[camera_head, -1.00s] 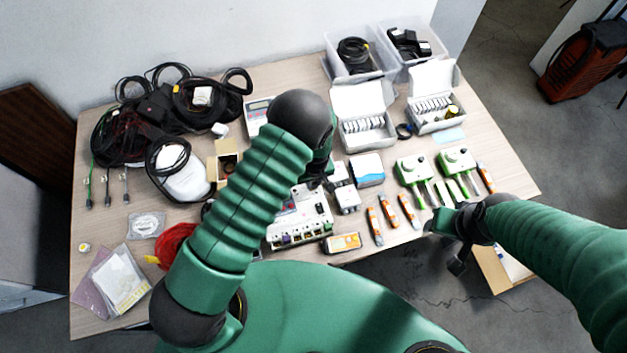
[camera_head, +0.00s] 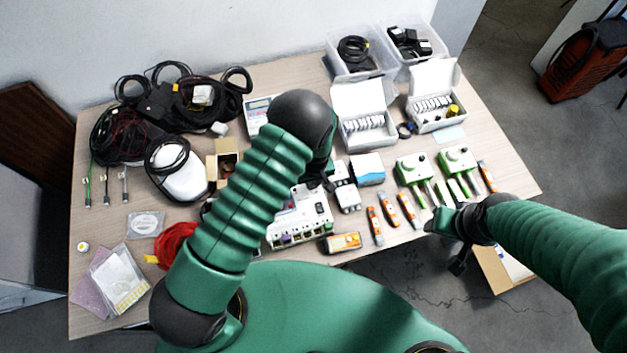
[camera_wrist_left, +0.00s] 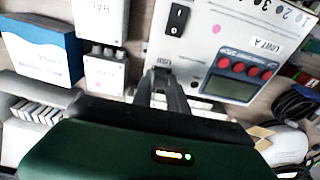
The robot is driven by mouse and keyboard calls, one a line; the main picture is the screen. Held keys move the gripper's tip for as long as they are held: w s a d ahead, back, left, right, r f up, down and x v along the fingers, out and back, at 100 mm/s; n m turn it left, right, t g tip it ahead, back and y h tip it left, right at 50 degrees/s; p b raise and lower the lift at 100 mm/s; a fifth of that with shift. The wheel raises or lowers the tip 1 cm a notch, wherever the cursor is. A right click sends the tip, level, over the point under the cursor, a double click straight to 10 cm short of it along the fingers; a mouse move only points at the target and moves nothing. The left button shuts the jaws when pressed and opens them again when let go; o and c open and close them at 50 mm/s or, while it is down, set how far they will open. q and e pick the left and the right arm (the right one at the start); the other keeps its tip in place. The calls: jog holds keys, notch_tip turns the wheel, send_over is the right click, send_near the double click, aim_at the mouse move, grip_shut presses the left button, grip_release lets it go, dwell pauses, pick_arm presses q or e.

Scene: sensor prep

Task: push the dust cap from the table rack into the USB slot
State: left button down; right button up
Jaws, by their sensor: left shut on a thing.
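The white panel marked UNIT A (camera_wrist_left: 225,30) carries a small display (camera_wrist_left: 228,88), red buttons and a black switch. It also shows in the head view (camera_head: 312,212), partly behind my left arm. My left gripper (camera_wrist_left: 162,92) is shut with its fingertips at the panel, right by the USB label. It also shows in the head view (camera_head: 318,183), mostly behind my forearm. The dust cap between its fingers is too small and covered to make out, and the USB slot is hidden by the fingertips. My right gripper (camera_head: 446,243) is by the table's front edge; its jaws are unclear.
Small white boxes (camera_wrist_left: 105,72) and a blue-and-white box (camera_wrist_left: 40,50) stand close beside the panel. Orange tools (camera_head: 390,211) and green-and-white devices (camera_head: 412,170) lie to the right. Black cables (camera_head: 125,135) fill the back left. I cannot make out the table rack.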

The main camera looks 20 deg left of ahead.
pick_arm(q)
jog(key=shift+f, duration=0.25)
dwell(0.5)
jog(key=c, duration=1.2)
grip_release()
jog(key=shift+c, duration=0.2)
jog(key=shift+o, duration=0.8)
notch_tip(320, 180, up, 7)
jog(key=p, duration=0.5)
jog(key=shift+r, duration=0.1)
